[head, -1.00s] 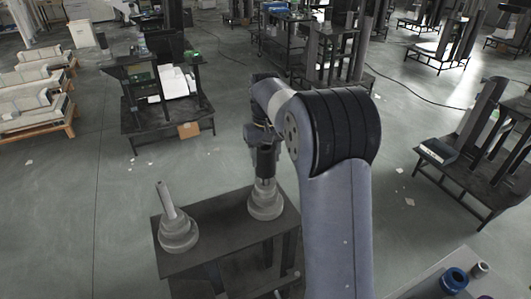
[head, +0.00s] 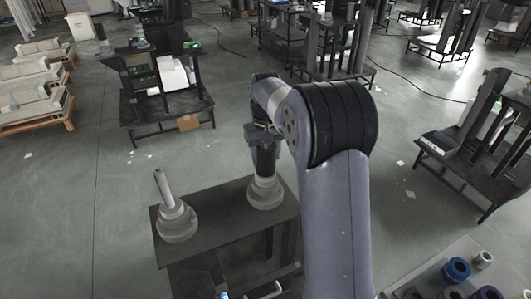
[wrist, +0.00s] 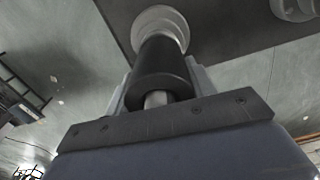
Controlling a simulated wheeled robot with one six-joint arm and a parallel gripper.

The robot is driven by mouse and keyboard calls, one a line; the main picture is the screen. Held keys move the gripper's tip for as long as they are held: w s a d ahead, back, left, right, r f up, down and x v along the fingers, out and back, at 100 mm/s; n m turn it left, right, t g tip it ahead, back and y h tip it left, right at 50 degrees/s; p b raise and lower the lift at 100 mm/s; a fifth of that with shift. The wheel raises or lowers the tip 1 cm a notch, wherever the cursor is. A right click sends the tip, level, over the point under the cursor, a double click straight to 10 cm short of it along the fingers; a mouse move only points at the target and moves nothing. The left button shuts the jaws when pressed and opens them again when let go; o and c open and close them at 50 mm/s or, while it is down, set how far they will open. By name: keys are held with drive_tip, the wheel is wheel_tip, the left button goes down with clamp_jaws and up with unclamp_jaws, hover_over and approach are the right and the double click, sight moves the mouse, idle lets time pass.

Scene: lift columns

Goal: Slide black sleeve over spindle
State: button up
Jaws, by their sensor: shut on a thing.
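My gripper (head: 263,160) is shut on the black sleeve (wrist: 160,75), which sits between the two fingers in the wrist view. The sleeve is around a pale spindle (wrist: 156,98), whose end shows at the sleeve's near opening. The spindle's stepped round grey base (head: 265,193) stands on the right part of a dark table (head: 225,210); the base also shows beyond the sleeve in the wrist view (wrist: 160,20). The sleeve's lower end is close to the base; contact cannot be told. A second, bare spindle (head: 165,188) leans on its own stepped base (head: 177,223) at the left.
At the lower right, a pale surface holds a blue ring (head: 456,270), a grey ring (head: 484,259) and a purple ring (head: 488,293). A dark workstation (head: 165,105) stands behind, left. Another table (head: 465,160) stands at right. Open floor lies between them.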

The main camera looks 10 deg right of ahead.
drive_tip(key=o, duration=1.5)
wheel_tip(320, 180, up, 11)
drive_tip(key=shift+f+b, duration=0.1)
drive_tip(key=shift+b, duration=0.2)
wheel_tip(320, 180, down, 11)
drive_tip(key=shift+p, duration=0.4)
drive_tip(key=shift+r+p, duration=0.5)
drive_tip(key=shift+r, duration=0.75)
